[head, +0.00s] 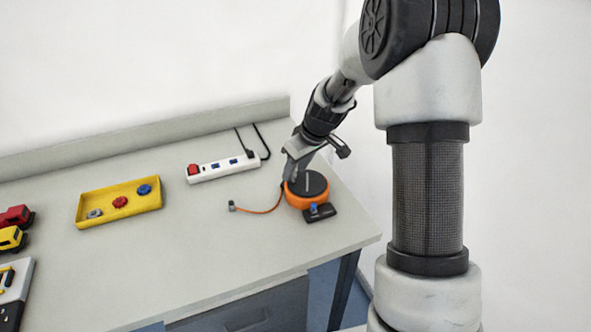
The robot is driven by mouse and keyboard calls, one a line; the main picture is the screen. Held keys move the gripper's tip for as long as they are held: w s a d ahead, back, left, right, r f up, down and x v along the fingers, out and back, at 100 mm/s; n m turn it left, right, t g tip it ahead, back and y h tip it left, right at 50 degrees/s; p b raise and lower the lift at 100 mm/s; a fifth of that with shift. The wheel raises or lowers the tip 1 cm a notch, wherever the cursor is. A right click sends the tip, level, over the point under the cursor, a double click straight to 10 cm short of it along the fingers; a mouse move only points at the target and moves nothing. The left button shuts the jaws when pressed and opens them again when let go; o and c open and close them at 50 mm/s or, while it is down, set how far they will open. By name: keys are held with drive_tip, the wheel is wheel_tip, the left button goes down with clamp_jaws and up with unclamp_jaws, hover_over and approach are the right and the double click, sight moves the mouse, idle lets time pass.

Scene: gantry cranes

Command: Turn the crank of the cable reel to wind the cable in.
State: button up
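The cable reel (305,196) is a round orange body with a dark top, near the right end of the grey bench. A dark block (323,214) with a small blue part sits at its front edge. The orange cable (262,211) runs out to the left in a curve and ends in a small grey plug (233,207) on the bench. My gripper (292,178) points down over the left rear part of the reel. I cannot make out the crank, and the fingertips are too small to show whether they hold anything or touch the reel.
A white power strip (223,168) with a red switch lies behind and left of the reel. A yellow tray (119,203) holds several small round parts. Toy trucks (14,228) and a white-and-black box (12,290) are far left. The bench (190,260) is clear in front.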

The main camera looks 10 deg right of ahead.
drive_tip(key=shift+a+f, duration=0.1)
drive_tip(key=shift+f, duration=0.15)
clamp_jaws()
drive_tip(key=shift+w, duration=0.1)
